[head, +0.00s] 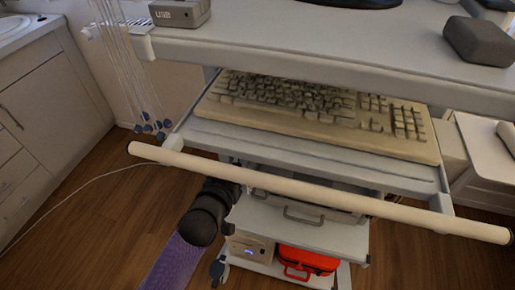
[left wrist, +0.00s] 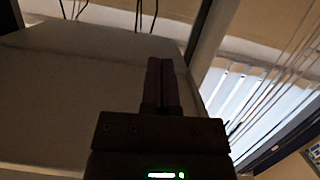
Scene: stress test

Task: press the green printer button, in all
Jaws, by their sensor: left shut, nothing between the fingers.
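I cannot make out a green printer button or a clear printer in either view. My left arm comes up from the bottom in the head view, with a purple forearm and a dark wrist that passes under the cart's long cream handle bar (head: 320,192). Its fingertips are hidden there by the bar and keyboard tray. In the left wrist view my left gripper (left wrist: 161,82) is shut and empty, its dark fingers together before a dim grey surface (left wrist: 80,90). I cannot tell whether they touch it. A small green light shows on the gripper's dark body. My right gripper is not in view.
The cart has a keyboard (head: 320,110) on a pull-out tray and a white top (head: 300,42). A beige box (head: 248,249) with a small blue light and a red case (head: 308,262) sit on a lower shelf. Cables hang at left. Wooden floor (head: 90,215) is open at left.

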